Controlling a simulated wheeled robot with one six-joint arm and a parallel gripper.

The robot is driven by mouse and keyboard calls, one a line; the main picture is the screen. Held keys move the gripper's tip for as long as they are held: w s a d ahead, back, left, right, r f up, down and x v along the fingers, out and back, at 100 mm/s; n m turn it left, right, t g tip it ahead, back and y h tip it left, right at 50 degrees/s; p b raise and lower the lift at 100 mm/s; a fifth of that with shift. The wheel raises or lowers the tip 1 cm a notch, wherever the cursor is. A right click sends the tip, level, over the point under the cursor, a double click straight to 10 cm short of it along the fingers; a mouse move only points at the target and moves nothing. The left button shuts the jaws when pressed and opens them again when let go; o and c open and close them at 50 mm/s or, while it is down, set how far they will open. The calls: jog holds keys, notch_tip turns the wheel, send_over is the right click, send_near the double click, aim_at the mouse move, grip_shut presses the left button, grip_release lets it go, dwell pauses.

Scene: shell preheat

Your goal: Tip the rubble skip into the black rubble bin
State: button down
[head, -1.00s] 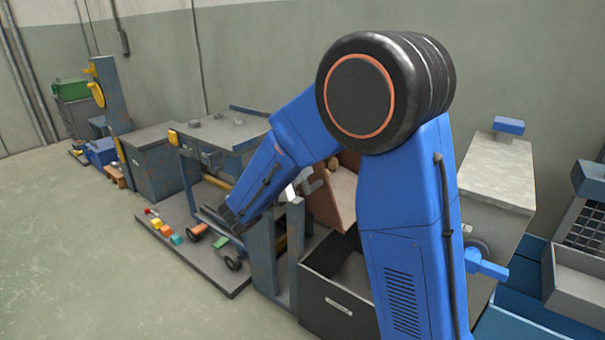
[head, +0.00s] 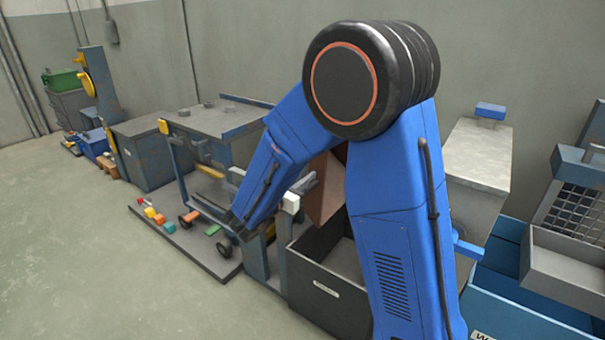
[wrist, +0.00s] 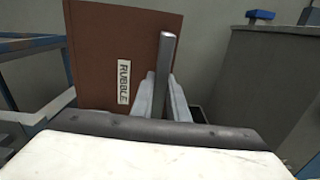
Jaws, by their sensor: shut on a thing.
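The brown rubble skip (wrist: 110,50) fills the upper left of the wrist view, with a "RUBBLE" label on its side. My gripper (wrist: 165,98) is shut on the skip's grey bar handle (wrist: 167,55). In the head view the skip (head: 326,188) is tilted above the black rubble bin (head: 318,296), partly behind my blue arm. The bin stands on the floor with a pale label on its front; its right part is hidden by my arm. The skip's contents and the bin's floor cannot be made out.
A grey post frame (head: 256,255) stands just left of the bin. A low platform (head: 195,240) with coloured blocks lies farther left. A grey cabinet (head: 478,160) and blue trays with a mesh sieve (head: 575,205) stand right. The floor at left is clear.

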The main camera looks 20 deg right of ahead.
jog(key=shift+s+d+f, duration=0.15)
jog(key=shift+s+f, duration=0.1)
jog(key=shift+f, duration=0.05)
jog(key=shift+s+f+m, duration=0.1)
jog(key=shift+f+m, duration=0.05)
jog(key=shift+m, duration=0.15)
jog(key=c, duration=1.7)
grip_release()
jog(key=v, duration=1.7)
jog(key=shift+s, duration=0.1)
